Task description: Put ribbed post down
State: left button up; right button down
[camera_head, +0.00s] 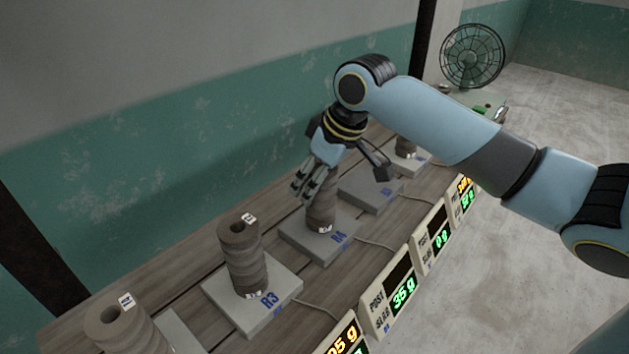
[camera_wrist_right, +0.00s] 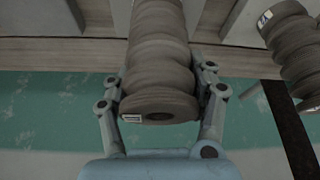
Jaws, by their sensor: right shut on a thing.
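My right gripper (camera_head: 312,182) points down over the slab marked R4 (camera_head: 306,245). It is shut on a grey-brown ribbed post (camera_head: 321,215), which looks upright, with its lower end at the slab. I cannot tell whether the post bears on the slab. In the right wrist view the fingers lie on both sides of the ribbed post (camera_wrist_right: 158,52), near its end with a hole and a small white label. My left gripper is not in view.
Another ribbed post (camera_head: 245,262) stands on slab R3 (camera_head: 222,305), and one more (camera_head: 120,328) is at the lower left. An empty slab (camera_head: 372,196) lies beyond R4, then another short post (camera_head: 405,147). Lit displays (camera_head: 390,298) line the wooden table's front edge. A fan (camera_head: 473,56) stands behind.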

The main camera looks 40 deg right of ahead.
jog(key=shift+f, duration=0.35)
jog(key=shift+c, duration=2)
grip_release()
jog(key=shift+f, duration=0.1)
jog(key=v, duration=1.2)
jog(key=shift+s, duration=0.1)
